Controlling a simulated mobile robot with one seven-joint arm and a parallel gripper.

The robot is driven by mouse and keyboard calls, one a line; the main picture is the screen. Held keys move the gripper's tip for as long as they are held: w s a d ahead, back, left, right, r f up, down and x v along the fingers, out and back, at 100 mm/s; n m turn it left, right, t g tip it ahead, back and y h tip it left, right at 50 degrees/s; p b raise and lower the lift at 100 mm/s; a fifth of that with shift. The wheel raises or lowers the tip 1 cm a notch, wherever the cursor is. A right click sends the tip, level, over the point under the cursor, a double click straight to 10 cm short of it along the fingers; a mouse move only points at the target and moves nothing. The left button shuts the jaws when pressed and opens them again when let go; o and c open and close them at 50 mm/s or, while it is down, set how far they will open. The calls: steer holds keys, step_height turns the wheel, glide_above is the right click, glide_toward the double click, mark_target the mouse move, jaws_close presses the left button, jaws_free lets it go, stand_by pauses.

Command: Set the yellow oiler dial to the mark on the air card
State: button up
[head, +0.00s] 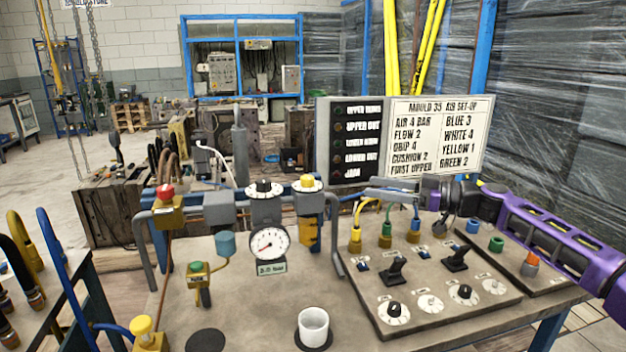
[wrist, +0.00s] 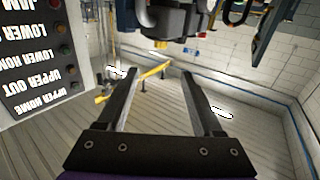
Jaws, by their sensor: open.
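The yellow oiler dial (head: 307,182) is a yellow knob on a white scale, on top of a grey block on the pipe run. Its pointer setting is too small to read. The air card (head: 440,132) stands behind the bench and reads "YELLOW 1", beside blue 3, white 4 and green 2. My gripper (head: 378,189) reaches in from the right, in front of the card's lower edge and to the right of the dial, apart from it. In the wrist view my gripper (wrist: 158,82) is open with nothing between its fingers. I cannot pick out the dial there.
A black-knobbed regulator (head: 264,187) with a pressure gauge (head: 269,243) stands left of the dial. A red-knobbed valve (head: 166,192) is further left. Below my gripper is a control panel (head: 440,325) with levers, knobs and hoses. A white cup (head: 313,326) stands at the front.

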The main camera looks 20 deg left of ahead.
mark_target(314, 186)
steer(key=a, duration=1.5)
steer(key=shift+w+a, duration=0.1)
steer(key=shift+w, duration=0.15)
steer(key=shift+c, duration=0.3)
jaws_close()
